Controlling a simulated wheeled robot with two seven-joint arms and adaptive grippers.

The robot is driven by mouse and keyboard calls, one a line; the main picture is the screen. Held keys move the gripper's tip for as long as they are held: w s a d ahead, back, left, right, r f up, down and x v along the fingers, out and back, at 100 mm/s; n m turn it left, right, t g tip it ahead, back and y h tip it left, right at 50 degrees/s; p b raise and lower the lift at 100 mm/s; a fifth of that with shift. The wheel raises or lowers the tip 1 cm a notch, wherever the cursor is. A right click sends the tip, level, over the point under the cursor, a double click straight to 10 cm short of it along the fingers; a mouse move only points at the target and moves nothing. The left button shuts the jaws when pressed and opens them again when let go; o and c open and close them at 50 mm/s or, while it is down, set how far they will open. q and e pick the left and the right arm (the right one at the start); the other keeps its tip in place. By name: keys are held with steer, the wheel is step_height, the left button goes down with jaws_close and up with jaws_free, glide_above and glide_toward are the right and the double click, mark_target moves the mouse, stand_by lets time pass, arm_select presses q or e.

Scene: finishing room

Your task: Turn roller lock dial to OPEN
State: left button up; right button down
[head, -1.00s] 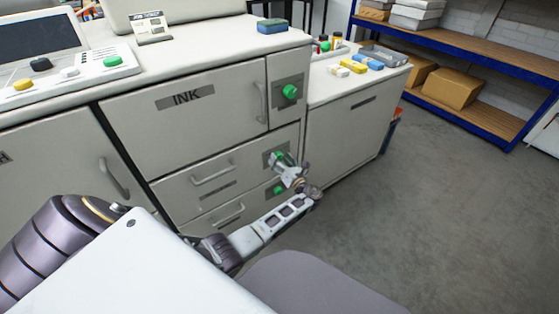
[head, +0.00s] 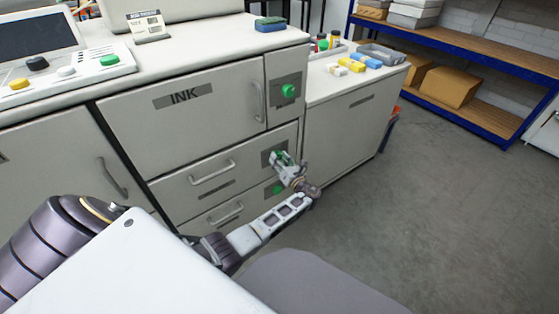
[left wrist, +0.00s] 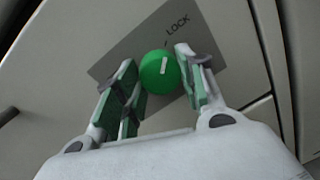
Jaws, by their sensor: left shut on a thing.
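My left gripper (head: 279,159) is at the middle of three green dials, on the front of the drawer unit. In the left wrist view, the round green dial (left wrist: 160,73) sits between my two fingers (left wrist: 157,78), which are shut on it. Its white mark points up toward the LOCK label (left wrist: 177,24) on the grey plate (left wrist: 120,68). No OPEN label can be read. In the head view the gripper mostly hides this dial. My right gripper is not in view.
Another green dial (head: 288,90) is above, beside the INK door (head: 180,120), and one (head: 277,188) is just below. Drawer handles (head: 212,172) stick out to the left. A side cabinet (head: 345,135) stands to the right; the floor (head: 430,220) beyond it is clear.

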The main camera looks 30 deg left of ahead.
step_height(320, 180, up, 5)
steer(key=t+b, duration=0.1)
steer(key=b, duration=0.3)
arm_select(q)
steer(key=shift+w+f+n+g+y+b, duration=0.1)
steer(key=shift+n+g+y+b, duration=0.2)
steer(key=shift+n+b, duration=2.1)
steer(key=shift+f+n+g+y+b, duration=0.1)
steer(key=shift+n+g+y+b, duration=0.25)
steer(key=shift+n, duration=4.1)
steer(key=shift+w+n+g+y+b, duration=0.15)
steer(key=shift+n+y+b, duration=0.7)
steer(key=shift+n, duration=2.6)
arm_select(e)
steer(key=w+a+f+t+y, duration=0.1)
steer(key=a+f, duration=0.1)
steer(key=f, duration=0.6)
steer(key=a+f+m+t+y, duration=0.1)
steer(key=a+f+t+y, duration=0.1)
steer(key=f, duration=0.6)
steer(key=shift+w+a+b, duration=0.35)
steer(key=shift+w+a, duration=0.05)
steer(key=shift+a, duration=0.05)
arm_select(q)
steer(key=shift+s+h, duration=0.1)
steer(key=shift+h, duration=0.3)
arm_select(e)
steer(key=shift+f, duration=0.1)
arm_select(q)
steer(key=o, duration=1)
